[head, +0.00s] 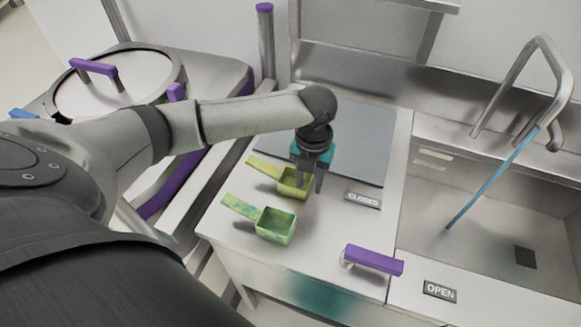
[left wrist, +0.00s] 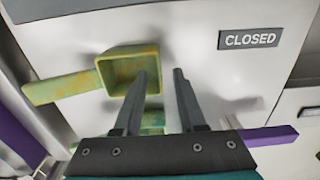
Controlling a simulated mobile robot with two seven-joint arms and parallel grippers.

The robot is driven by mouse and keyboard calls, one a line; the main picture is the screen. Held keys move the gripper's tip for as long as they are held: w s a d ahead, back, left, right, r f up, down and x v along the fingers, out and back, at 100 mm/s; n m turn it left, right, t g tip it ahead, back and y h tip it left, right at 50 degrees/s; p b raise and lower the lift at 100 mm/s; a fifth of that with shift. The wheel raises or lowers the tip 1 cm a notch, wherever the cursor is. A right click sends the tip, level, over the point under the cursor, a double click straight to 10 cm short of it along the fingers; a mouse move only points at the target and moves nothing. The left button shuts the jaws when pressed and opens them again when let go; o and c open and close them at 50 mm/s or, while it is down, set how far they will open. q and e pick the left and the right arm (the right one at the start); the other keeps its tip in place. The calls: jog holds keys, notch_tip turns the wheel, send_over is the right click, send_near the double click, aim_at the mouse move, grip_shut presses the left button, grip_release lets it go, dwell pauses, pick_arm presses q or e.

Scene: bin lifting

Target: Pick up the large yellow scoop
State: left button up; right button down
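The yellow scoop (head: 293,188) lies on the white counter, its handle pointing left; it is the rear of two scoops. It also shows in the left wrist view (left wrist: 102,80), yellow with green patches and a square, open cup. My left gripper (head: 310,187) is open above its right side. In the left wrist view the gripper (left wrist: 160,72) has one finger over the cup and the other beyond its right wall; contact cannot be told. A greener scoop (head: 276,225) lies in front, mostly hidden behind the gripper in the left wrist view. My right gripper is not in view.
A grey panel (head: 350,140) lies behind the scoops, with a CLOSED label (head: 362,199) near it. A purple handle (head: 374,260) stands at the counter's front right. A sink (head: 490,220) with a faucet is right. A lidded bin (head: 110,85) is left.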

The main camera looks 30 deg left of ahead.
pick_arm(q)
jog(key=shift+f, duration=0.75)
jog(key=shift+c, duration=0.3)
grip_shut()
dwell(0.5)
